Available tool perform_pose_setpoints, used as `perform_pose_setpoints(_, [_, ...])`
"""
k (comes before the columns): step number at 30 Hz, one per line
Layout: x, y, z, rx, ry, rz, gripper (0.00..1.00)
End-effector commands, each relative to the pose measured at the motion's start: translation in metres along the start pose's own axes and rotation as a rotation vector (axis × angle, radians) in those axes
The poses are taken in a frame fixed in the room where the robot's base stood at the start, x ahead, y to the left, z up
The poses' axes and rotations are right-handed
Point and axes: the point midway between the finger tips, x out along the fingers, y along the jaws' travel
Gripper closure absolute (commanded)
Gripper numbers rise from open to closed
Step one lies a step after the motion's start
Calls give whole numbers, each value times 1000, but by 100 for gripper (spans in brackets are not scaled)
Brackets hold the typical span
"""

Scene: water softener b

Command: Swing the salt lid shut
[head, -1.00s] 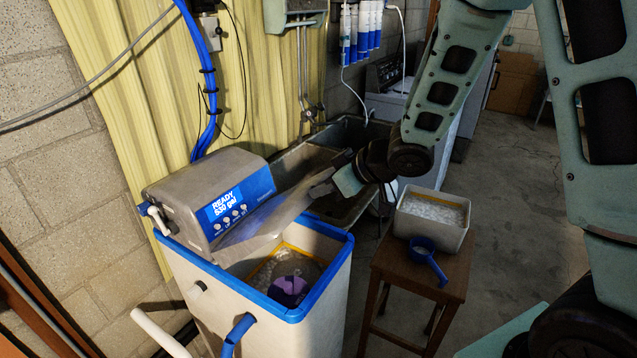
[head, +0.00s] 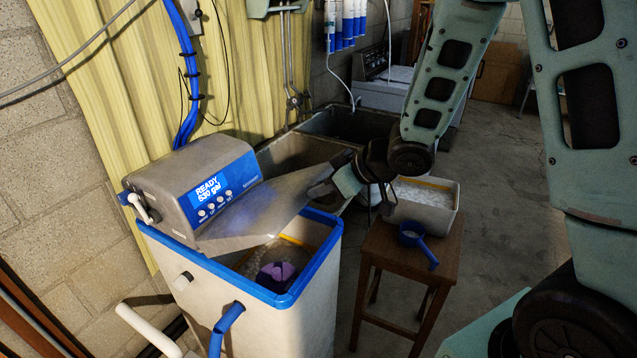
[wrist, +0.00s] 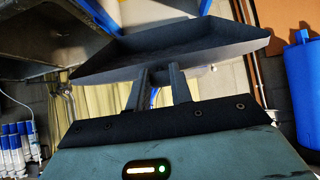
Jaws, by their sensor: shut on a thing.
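The salt lid (head: 262,210) is a grey panel hinged at the control head (head: 195,188) of the water softener. It stands partly open, tilted above the blue-rimmed tank (head: 290,298). My gripper (head: 322,187) is shut on the lid's free edge at the right. In the wrist view, the fingers of my gripper (wrist: 158,88) pinch the edge of the lid (wrist: 180,52), which spans the upper picture. Salt and a purple thing (head: 275,275) show inside the tank below the lid. The lid hides the back left of the opening.
A wooden stool (head: 408,255) to the right holds a bin of white salt (head: 425,205) and a blue scoop (head: 415,238). A sink (head: 300,150) stands behind. A blue hose (head: 222,330) and white pipe (head: 148,330) are in front of the tank.

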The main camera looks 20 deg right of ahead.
Motion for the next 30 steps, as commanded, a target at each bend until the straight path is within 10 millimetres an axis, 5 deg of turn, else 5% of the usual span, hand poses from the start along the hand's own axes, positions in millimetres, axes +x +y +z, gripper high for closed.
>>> perform_pose_setpoints(12, [8, 0, 38, 1, -3, 1, 93])
perform_pose_setpoints(30, [10, 1, 48, 3, -4, 2, 93])
